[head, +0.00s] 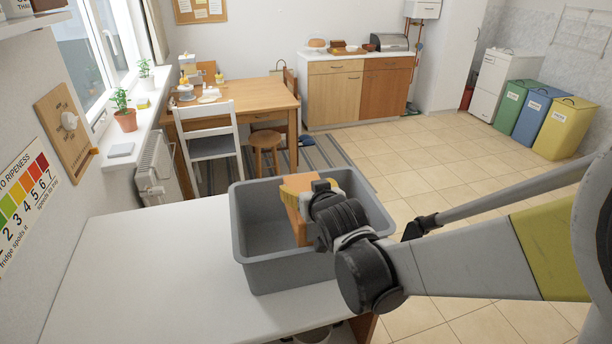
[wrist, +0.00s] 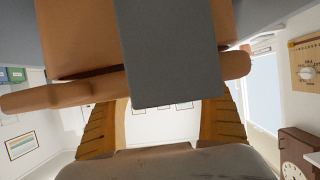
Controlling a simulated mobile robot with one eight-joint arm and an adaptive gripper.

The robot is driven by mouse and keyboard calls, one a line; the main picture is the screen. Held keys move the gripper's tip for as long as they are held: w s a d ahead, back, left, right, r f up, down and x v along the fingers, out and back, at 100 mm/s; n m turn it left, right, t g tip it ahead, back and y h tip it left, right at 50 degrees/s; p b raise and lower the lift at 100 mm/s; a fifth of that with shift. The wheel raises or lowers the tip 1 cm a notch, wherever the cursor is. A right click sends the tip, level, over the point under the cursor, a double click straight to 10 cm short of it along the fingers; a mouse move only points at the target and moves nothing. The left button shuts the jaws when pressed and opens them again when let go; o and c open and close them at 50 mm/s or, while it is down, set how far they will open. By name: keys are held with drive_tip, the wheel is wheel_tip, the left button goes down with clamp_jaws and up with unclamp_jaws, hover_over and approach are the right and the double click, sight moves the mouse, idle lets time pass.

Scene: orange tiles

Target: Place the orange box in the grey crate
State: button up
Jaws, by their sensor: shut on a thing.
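The grey crate (head: 262,272) stands on the white worktop, open side up. My gripper (head: 306,200) is over the crate's opening and shut on the orange box (head: 296,220). The box is upright, with its lower part below the crate's rim; I cannot tell whether it touches the floor or walls. In the wrist view, the orange-brown box (wrist: 75,35) fills the top, with a dark grey strip across its middle. Finger pads of my gripper (wrist: 165,103) show on both sides below it. My arm hides the crate's right part.
The white worktop (head: 130,270) is bare left of the crate. A wooden table (head: 245,97) with a white chair (head: 208,135) and a stool (head: 264,143) stands behind. Green, blue and yellow bins (head: 565,130) stand at the far right. A potted plant (head: 124,112) sits on the windowsill.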

drive_tip(key=shift+f, duration=0.45)
drive_tip(key=shift+f+b, duration=0.55)
drive_tip(key=shift+f, duration=0.1)
